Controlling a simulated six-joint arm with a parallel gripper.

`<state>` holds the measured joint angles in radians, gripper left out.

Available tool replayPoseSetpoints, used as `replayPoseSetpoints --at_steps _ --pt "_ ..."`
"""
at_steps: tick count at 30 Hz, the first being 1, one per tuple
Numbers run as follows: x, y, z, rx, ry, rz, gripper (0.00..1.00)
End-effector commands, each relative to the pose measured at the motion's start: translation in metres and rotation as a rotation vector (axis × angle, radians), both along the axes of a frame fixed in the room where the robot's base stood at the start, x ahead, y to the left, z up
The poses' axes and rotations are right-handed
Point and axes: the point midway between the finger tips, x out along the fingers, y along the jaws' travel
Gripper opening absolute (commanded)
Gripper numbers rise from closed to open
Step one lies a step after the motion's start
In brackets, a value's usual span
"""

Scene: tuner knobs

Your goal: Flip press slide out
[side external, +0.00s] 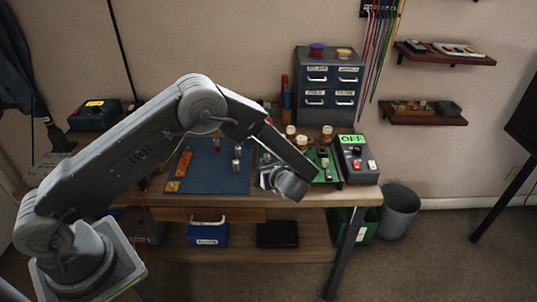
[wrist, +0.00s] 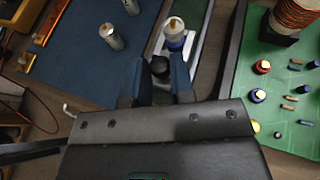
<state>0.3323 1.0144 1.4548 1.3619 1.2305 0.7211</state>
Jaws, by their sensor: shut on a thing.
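My gripper (wrist: 160,80) is shut on a dark round knob (wrist: 160,65), with one finger on each side of it in the wrist view. A blue and white cylinder with a tan top (wrist: 174,34) stands just beyond the knob, over a pale narrow strip (wrist: 203,28). In the side external view my gripper (side external: 270,181) is low at the bench, between the blue mat and the green board; the held knob cannot be made out there. A grey control box (side external: 358,160) on the right has a green display reading OFF and red and white controls.
A green board (side external: 322,158) with several knobs and small parts lies right of the gripper; a copper coil (wrist: 296,14) stands on it. The blue mat (side external: 208,166) on the left holds metal cylinders and an orange part. A drawer cabinet (side external: 329,84) stands behind.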

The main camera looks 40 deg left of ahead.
Motion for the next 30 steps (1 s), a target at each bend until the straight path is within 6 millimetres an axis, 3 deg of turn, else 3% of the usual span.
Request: replayPoseSetpoints --at_steps 4,14,15,21,30 --pt "-0.014 -0.015 0.000 0.000 0.000 -0.003 0.00" --pt "-0.018 -0.018 0.000 0.000 0.002 0.001 0.00" --pt "-0.018 -0.018 0.000 0.000 0.002 0.001 0.25" --pt "-0.017 -0.017 0.000 0.000 0.001 0.000 0.45" --pt "-0.016 -0.018 0.001 0.000 0.000 -0.001 0.46"
